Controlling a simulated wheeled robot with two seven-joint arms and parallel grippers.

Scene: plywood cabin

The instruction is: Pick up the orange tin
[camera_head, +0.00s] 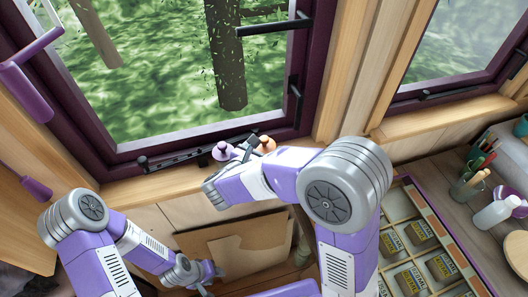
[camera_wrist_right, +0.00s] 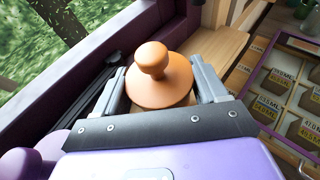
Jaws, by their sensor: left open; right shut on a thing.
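The orange tin (camera_head: 266,144) is by the window sill in the head view, partly hidden by my right arm. In the right wrist view the orange tin (camera_wrist_right: 160,84), with its round knob on top, sits between the two fingers of my right gripper (camera_wrist_right: 161,90), which is shut on it. I cannot tell whether the tin is resting on the sill or lifted. My left gripper (camera_head: 206,284) is open and low at the bottom of the head view, away from the tin.
A purple tin (camera_head: 222,151) stands just left of the orange one. The window frame (camera_head: 200,150) rises close behind. At the right are a compartment tray (camera_head: 447,232) with small labelled boxes, a cup of pens (camera_head: 466,187) and a white bottle (camera_head: 492,214). A cardboard panel (camera_head: 235,243) is below.

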